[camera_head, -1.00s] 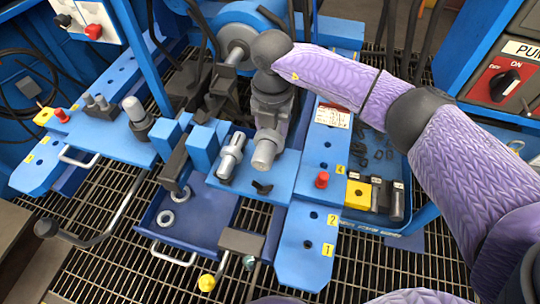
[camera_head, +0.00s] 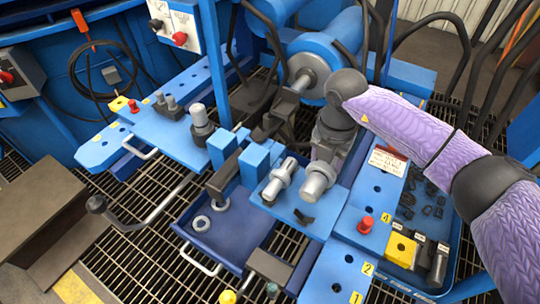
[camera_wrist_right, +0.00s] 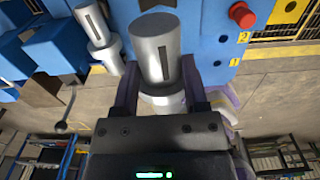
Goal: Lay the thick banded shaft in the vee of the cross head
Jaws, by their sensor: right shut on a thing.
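My right gripper (camera_head: 330,145) is shut on a thick grey shaft (camera_head: 317,182) at the blue bench. In the right wrist view the shaft (camera_wrist_right: 155,45) has a dark slot along its end, and a wider band (camera_wrist_right: 163,103) sits between the fingers. Its far end is hidden by the gripper. A slimmer collared shaft (camera_head: 281,180) lies just left of it on a blue plate; it also shows in the right wrist view (camera_wrist_right: 97,35). A dark fitting (camera_head: 277,122) stands before the ram rod (camera_head: 299,82); I cannot tell whether it is the cross head, nor see a vee clearly. My left gripper is out of view.
Two blue upright blocks (camera_head: 254,163) stand left of the slimmer shaft. A blue tray (camera_head: 240,226) holds two rings. A red knob (camera_head: 365,224) and a yellow block (camera_head: 400,249) lie to the right. A lever (camera_head: 150,217) juts out at left.

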